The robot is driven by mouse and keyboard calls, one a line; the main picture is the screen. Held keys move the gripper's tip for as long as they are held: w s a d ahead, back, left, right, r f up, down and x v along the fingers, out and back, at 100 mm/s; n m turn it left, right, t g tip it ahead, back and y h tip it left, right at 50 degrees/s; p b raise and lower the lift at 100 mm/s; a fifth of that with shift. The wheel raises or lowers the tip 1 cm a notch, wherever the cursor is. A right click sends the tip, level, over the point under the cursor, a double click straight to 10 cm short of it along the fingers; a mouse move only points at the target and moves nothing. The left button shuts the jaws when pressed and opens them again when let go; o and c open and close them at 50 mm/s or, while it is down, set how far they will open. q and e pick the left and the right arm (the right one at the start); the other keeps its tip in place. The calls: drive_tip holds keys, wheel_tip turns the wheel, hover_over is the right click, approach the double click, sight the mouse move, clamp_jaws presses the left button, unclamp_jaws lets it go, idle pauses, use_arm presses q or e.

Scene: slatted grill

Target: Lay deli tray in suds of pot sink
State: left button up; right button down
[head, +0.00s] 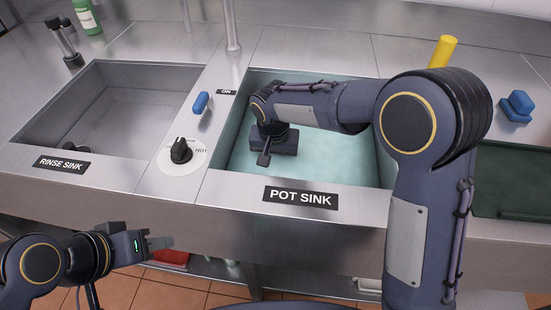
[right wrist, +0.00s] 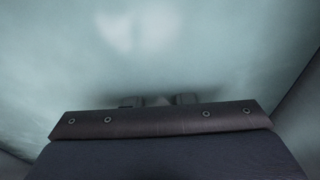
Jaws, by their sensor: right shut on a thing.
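The pot sink (head: 240,150) is the labelled basin in the middle of the head view, with pale teal, cloudy suds (head: 330,160) in it. My right arm reaches over the basin, and my right gripper (head: 265,157) points down inside it, near the left side. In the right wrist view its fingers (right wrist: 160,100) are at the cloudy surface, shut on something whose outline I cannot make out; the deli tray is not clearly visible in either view. My left gripper (head: 160,242) is in front of the counter, low on the left, holding nothing visible. Its finger gap cannot be seen.
The rinse sink (head: 110,85) is left of the pot sink and looks empty of water. A black knob (head: 181,150) and blue handle (head: 201,103) sit between them. A yellow cylinder (head: 442,51), a blue object (head: 516,106) and a dark green tray-like area (head: 515,185) are at right.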

drive_tip(key=shift+f, duration=0.15)
drive_tip(key=c, duration=1.7)
unclamp_jaws()
drive_tip(key=shift+f, duration=0.15)
drive_tip(key=o, duration=0.4)
drive_tip(key=shift+o, duration=0.2)
drive_tip(key=shift+r, duration=0.35)
wheel_tip(320, 180, up, 12)
drive_tip(key=s+p, duration=0.1)
drive_tip(key=p, duration=0.1)
drive_tip(key=shift+s+a+f, duration=0.15)
drive_tip(key=shift+s+a, duration=0.05)
drive_tip(key=shift+s, duration=0.2)
